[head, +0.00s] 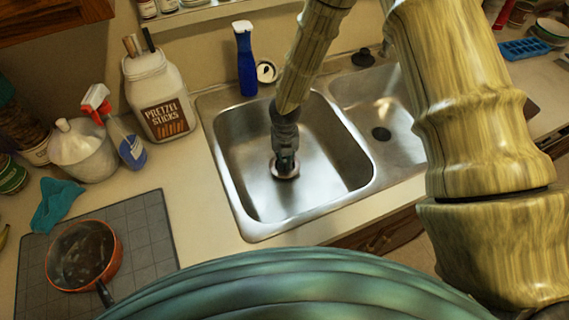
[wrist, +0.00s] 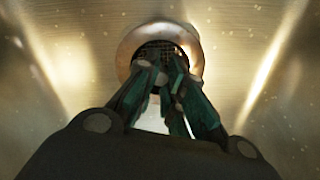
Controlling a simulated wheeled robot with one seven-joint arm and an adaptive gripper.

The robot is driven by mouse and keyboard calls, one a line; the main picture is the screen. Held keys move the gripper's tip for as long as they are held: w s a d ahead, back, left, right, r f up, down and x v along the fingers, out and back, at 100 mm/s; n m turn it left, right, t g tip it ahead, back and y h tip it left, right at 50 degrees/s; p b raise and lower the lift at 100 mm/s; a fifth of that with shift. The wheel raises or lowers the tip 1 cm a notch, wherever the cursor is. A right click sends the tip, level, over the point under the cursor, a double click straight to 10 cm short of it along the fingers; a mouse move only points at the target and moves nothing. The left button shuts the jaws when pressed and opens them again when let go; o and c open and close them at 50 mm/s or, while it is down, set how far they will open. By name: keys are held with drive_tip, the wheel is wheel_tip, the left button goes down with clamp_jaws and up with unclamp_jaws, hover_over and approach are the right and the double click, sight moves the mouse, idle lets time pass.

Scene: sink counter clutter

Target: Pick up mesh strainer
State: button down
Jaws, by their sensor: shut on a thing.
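The mesh strainer (wrist: 131,42) is a round metal ring with a dark mesh middle, at the bottom of the left sink basin. In the head view the strainer (head: 278,172) shows as a small disc under my gripper (head: 286,166). In the wrist view my gripper (wrist: 163,72) points down at the strainer, with its fingertips close together over the lower part of the mesh. The fingers are shut on the strainer, and they hide part of it. I cannot tell whether the strainer is clear of the basin floor.
The left basin (head: 240,165) has steel walls around my gripper. The right basin (head: 405,150) looks empty apart from its drain. A blue bottle (head: 246,65) stands behind the sink. A pretzel jar (head: 157,100), a spray bottle (head: 122,140) and an orange pan (head: 84,254) are at left.

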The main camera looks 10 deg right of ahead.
drive_tip(key=shift+r, duration=0.45)
drive_tip(key=shift+s+r+b, duration=0.2)
drive_tip(key=shift+s+b, duration=0.1)
drive_tip(key=shift+b, duration=0.1)
drive_tip(key=s+b, duration=0.1)
drive_tip(key=s, duration=0.3)
drive_tip(key=s+d+r+b, duration=0.1)
drive_tip(key=s+b, duration=0.1)
drive_tip(key=s, duration=0.3)
drive_tip(key=s+b, duration=0.1)
drive_tip(key=s, duration=0.4)
drive_tip(key=shift+d+r+b, duration=0.15)
drive_tip(key=shift+d+b, duration=0.1)
drive_tip(key=shift+b, duration=0.15)
drive_tip(key=shift+s+r, duration=0.2)
drive_tip(key=shift+s, duration=0.45)
